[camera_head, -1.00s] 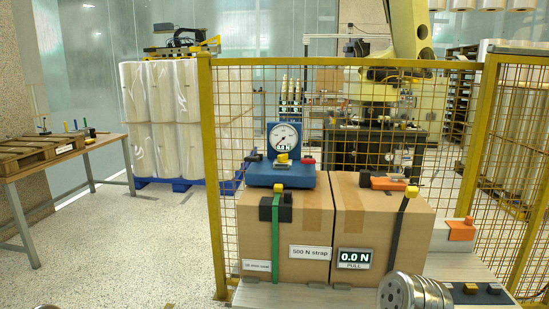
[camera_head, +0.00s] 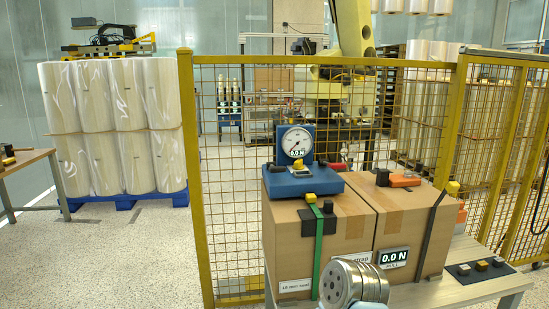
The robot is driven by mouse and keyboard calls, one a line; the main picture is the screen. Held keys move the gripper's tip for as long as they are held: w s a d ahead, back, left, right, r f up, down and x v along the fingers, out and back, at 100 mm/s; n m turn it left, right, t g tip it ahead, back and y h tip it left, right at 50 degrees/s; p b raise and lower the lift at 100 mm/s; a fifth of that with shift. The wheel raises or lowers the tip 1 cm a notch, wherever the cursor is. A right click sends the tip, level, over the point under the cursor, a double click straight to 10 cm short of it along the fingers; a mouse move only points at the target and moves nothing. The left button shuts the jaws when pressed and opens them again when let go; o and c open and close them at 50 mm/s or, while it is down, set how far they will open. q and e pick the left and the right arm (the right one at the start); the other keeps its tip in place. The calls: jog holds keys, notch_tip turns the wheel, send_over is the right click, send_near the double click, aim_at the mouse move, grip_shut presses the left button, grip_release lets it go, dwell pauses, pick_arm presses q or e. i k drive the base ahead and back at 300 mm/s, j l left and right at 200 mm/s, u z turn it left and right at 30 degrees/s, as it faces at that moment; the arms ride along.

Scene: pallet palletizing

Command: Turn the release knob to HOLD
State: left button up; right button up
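A blue tension tester (camera_head: 306,181) with a round white dial (camera_head: 296,142) stands on the left cardboard box (camera_head: 346,229). The digital readout below the dial shows 0.0 N. A small yellow knob (camera_head: 299,165) sits on the tester's base below the dial, and a red part (camera_head: 337,166) is at its right. I cannot read any HOLD label or tell which part is the release knob. A perforated metal cylinder at the bottom centre, in front of the boxes, looks like part of my arm. No gripper fingers show, and nothing touches the tester.
A green strap (camera_head: 318,246) and a dark strap (camera_head: 432,230) run down the boxes. The right box (camera_head: 405,214) bears an orange tool (camera_head: 405,180). The bench (camera_head: 452,287) carries a black strip with small blocks (camera_head: 481,270). A yellow mesh fence (camera_head: 226,230) stands behind. Floor at left is open.

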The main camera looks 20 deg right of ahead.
aim_at(297, 165)
jog(key=i+j+z, duration=0.1)
jog(key=i+j, duration=0.4)
jog(key=i+j+z, duration=0.15)
jog(key=i+j, duration=0.3)
jog(key=j, duration=0.15)
